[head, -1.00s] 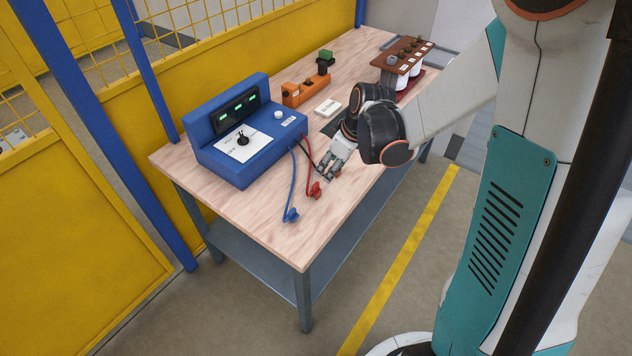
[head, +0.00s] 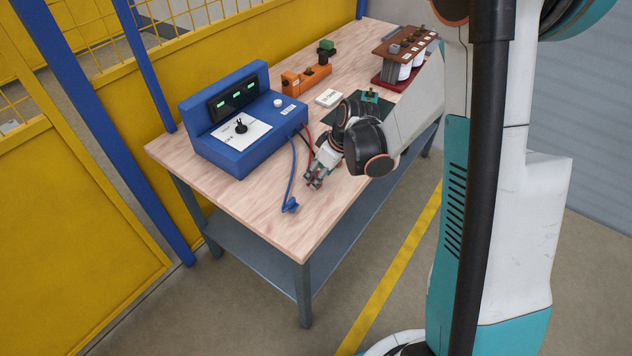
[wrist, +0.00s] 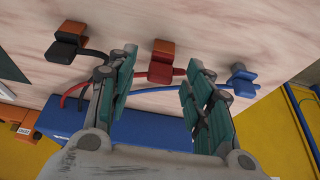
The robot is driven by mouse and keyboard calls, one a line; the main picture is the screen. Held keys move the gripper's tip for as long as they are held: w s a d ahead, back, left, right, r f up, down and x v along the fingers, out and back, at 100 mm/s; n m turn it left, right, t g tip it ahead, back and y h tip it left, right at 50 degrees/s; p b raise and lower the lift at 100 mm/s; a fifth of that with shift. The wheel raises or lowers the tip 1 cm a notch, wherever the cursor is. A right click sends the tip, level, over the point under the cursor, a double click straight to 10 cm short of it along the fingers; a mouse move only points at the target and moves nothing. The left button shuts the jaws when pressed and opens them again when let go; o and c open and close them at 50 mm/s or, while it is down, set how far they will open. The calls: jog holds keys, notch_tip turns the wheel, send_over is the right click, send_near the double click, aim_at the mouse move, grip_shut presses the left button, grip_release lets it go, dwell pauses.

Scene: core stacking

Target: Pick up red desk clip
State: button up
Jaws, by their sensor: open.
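The red desk clip (wrist: 160,69) lies on the wooden table with its red lead attached. In the wrist view it shows in the gap between the two fingertips of my gripper (wrist: 160,78). My gripper is open, with one finger to each side of the clip; I cannot tell whether either touches it. In the head view my gripper (head: 317,177) is low over the table and mostly hides the red clip. The blue clip (wrist: 242,84) lies to the right in the wrist view, and a black clip (wrist: 66,48) lies to the left.
The blue power unit (head: 238,135) stands beside my gripper, with leads running from it. The blue clip (head: 290,206) lies near the table's front edge. A white box (head: 328,97), an orange fixture (head: 300,82) and a rack (head: 403,48) stand farther back. The table's front left is clear.

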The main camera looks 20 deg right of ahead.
jog(key=b+x, duration=0.1)
jog(key=x, duration=0.2)
jog(key=shift+f, duration=0.25)
jog(key=shift+r, duration=0.1)
grip_shut()
